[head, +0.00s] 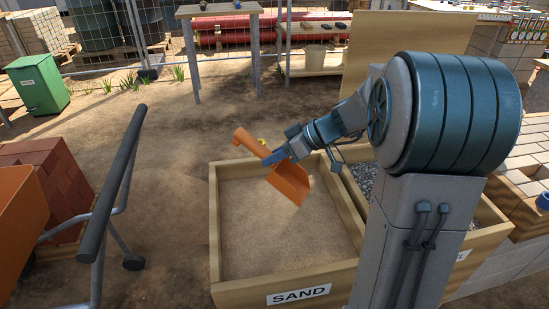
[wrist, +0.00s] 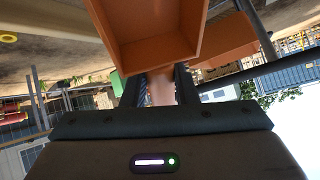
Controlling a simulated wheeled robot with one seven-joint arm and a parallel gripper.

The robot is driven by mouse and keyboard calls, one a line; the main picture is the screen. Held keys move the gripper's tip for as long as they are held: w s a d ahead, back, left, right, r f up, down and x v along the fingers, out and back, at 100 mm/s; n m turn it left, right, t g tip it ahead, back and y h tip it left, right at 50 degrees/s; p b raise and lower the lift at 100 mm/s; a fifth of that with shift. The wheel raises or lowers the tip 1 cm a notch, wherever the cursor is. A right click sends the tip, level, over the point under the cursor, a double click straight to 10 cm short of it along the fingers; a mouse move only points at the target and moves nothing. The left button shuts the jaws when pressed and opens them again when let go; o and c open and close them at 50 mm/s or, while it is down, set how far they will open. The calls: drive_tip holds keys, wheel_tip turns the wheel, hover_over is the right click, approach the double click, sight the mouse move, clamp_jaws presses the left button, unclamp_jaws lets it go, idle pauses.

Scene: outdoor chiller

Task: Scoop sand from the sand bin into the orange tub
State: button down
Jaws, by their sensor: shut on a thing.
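An orange scoop (head: 288,183) hangs tilted above the sand bin (head: 229,296), its pan pointing down to the right; no sand shows in it. My gripper (head: 273,157) is shut on the scoop's handle. In the wrist view the scoop (wrist: 158,45) fills the top, and its handle sits between the fingers of my gripper (wrist: 160,90). The bin is a wooden box labelled SAND, holding a fairly level bed of sand (head: 270,240).
A gravel bin (head: 485,240) adjoins the sand bin on the right, partly hidden by my arm. A dark handlebar (head: 110,185) stands between the tub and the sand bin. Red bricks (head: 62,188) are stacked behind the tub. Bare ground (head: 165,190) lies left of the bin.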

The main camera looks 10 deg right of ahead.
wheel_tip(320, 180, down, 17)
drive_tip(key=b, duration=1.2)
drive_tip(key=shift+b, duration=0.3)
drive_tip(key=shift+r+p, duration=3.4)
drive_tip(key=shift+r, duration=4.6)
